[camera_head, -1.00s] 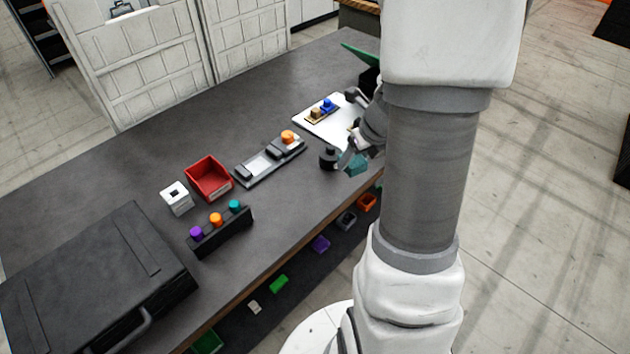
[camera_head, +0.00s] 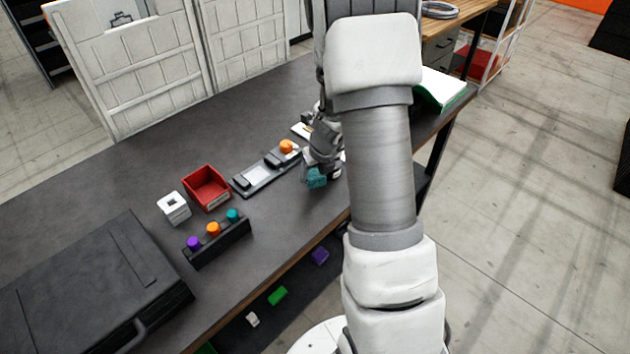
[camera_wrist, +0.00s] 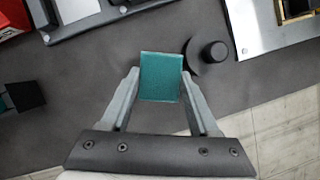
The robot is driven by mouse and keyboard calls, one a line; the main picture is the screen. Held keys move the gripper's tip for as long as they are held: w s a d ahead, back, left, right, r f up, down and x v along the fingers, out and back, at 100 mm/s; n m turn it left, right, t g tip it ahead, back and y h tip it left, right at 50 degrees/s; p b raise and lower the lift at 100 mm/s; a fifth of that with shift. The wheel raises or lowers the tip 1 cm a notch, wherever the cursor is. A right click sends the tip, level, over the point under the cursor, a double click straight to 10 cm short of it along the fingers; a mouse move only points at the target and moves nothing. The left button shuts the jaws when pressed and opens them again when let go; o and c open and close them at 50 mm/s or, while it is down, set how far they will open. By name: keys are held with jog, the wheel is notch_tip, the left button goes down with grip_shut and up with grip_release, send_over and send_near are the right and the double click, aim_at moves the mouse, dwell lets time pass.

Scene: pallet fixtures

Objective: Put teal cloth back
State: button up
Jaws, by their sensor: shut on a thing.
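The teal cloth (camera_wrist: 160,77) is a small, square-looking teal piece between the fingertips of my gripper (camera_wrist: 160,88) in the wrist view. My gripper is shut on it. In the head view the cloth (camera_head: 316,177) hangs below my gripper (camera_head: 318,168), over the dark table to the right of the grey tray with the orange knob. I cannot tell its exact height above the table. A round black knobbed piece (camera_wrist: 207,57) is close to the right of the cloth in the wrist view; my arm hides it in the head view.
A grey tray (camera_head: 262,177), a red bin (camera_head: 206,188), a white block with a square hole (camera_head: 174,208) and a black rack with purple, orange and teal knobs (camera_head: 217,244) stand left. A black case (camera_head: 90,285) lies front left. A green-edged white item (camera_head: 440,90) is at right.

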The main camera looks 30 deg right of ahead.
aim_at(317, 177)
jog(key=shift+f+b, duration=0.35)
jog(key=shift+f, duration=1.05)
jog(key=shift+f, duration=0.2)
jog(key=o, duration=1)
jog(key=shift+o, duration=0.2)
jog(key=shift+r, duration=0.2)
